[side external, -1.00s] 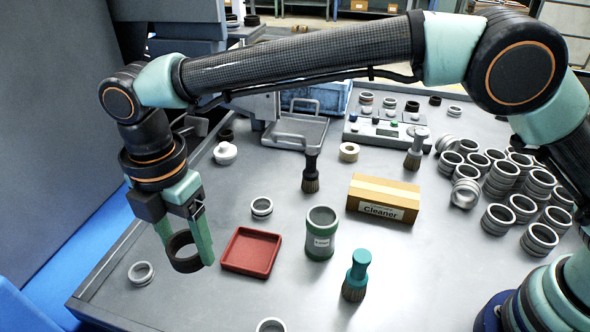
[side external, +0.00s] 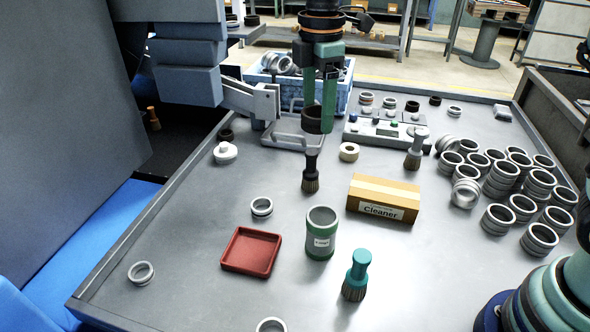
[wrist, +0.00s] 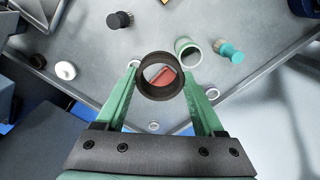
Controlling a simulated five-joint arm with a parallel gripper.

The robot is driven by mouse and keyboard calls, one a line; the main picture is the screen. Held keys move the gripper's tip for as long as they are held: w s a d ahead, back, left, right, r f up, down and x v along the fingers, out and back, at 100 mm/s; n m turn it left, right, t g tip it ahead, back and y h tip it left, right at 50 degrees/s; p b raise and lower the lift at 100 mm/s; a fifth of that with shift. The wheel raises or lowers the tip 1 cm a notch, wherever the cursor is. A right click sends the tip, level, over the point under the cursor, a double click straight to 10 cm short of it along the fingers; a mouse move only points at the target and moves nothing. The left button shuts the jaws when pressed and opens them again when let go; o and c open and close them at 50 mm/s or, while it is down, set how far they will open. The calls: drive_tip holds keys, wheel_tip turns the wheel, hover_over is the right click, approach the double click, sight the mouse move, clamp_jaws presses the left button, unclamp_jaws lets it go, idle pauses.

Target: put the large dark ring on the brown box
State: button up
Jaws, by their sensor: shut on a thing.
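My gripper (side external: 318,112) hangs upright in the side view, its green fingers shut on the large dark ring (side external: 312,120). The ring is held up in the air, in front of the metal tray and above the black-handled brush in the picture. In the wrist view the ring (wrist: 160,58) sits between the two fingertips, its opening facing the camera. The brown box (side external: 382,202), labelled Cleaner, lies on the table to the right of and nearer than the gripper. Its top is bare. The box is not seen in the wrist view.
A black-handled brush (side external: 311,174) stands near the gripper. Several metal rings (side external: 500,180) are piled at right. A red tray (side external: 236,262) lies in front.

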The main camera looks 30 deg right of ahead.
sight(385, 190)
drive_tip(key=s+d+m, duration=0.4)
drive_tip(key=d+m, duration=0.2)
drive_tip(key=d, duration=1.1)
drive_tip(key=f, duration=1.9)
drive_tip(key=shift+s, duration=0.3)
drive_tip(key=shift+f, duration=0.2)
drive_tip(key=o, duration=1.6)
drive_tip(key=shift+c, duration=0.2)
